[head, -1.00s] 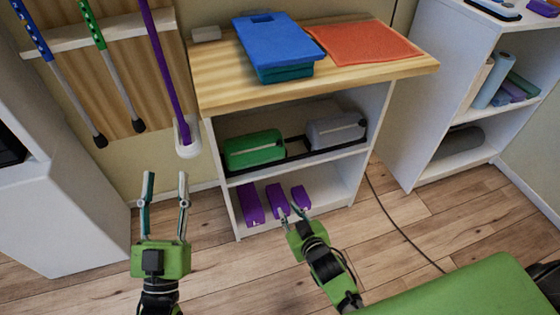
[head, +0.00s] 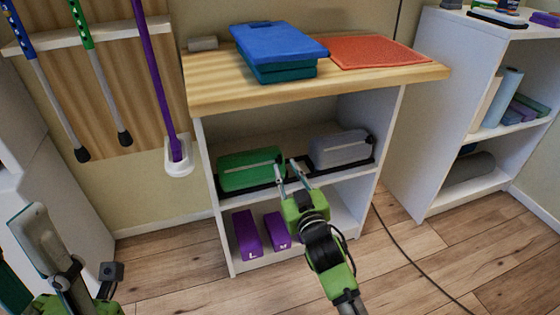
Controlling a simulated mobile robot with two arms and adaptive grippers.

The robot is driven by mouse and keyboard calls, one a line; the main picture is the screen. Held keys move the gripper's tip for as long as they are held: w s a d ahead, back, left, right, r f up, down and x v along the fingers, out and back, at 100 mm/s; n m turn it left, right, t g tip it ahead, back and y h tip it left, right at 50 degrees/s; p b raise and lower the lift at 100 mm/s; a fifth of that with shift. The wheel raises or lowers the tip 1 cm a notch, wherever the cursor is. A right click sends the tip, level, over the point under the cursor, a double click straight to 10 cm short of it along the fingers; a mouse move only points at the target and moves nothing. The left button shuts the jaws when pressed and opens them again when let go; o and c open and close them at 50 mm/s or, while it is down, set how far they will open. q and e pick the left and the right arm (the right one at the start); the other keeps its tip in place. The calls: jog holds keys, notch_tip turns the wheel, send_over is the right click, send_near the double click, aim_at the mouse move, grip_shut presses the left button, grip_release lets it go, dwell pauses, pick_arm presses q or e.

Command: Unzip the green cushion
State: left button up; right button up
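The green cushion (head: 251,170) lies on the middle shelf of the wooden-topped cabinet, at the left of a dark tray. A pale zip line runs lengthwise along its front. My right gripper (head: 286,164) is in front of the shelf with its two fingers apart, tips close to the cushion's right end. I cannot tell whether they touch it, and I see nothing held between them. My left gripper (head: 22,236) is at the lower left edge, partly cut off, its fingers apart and empty, far from the cushion.
A grey cushion (head: 340,145) lies at the right of the same tray (head: 298,172). Purple blocks (head: 247,234) stand on the shelf below. Blue and teal blocks (head: 278,50) and an orange mat (head: 376,52) lie on the cabinet top (head: 213,90). A cable (head: 415,246) crosses the floor.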

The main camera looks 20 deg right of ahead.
aim_at(281, 158)
jog(key=w+b, duration=0.2)
jog(key=w, duration=0.4)
jog(key=shift+w, duration=0.3)
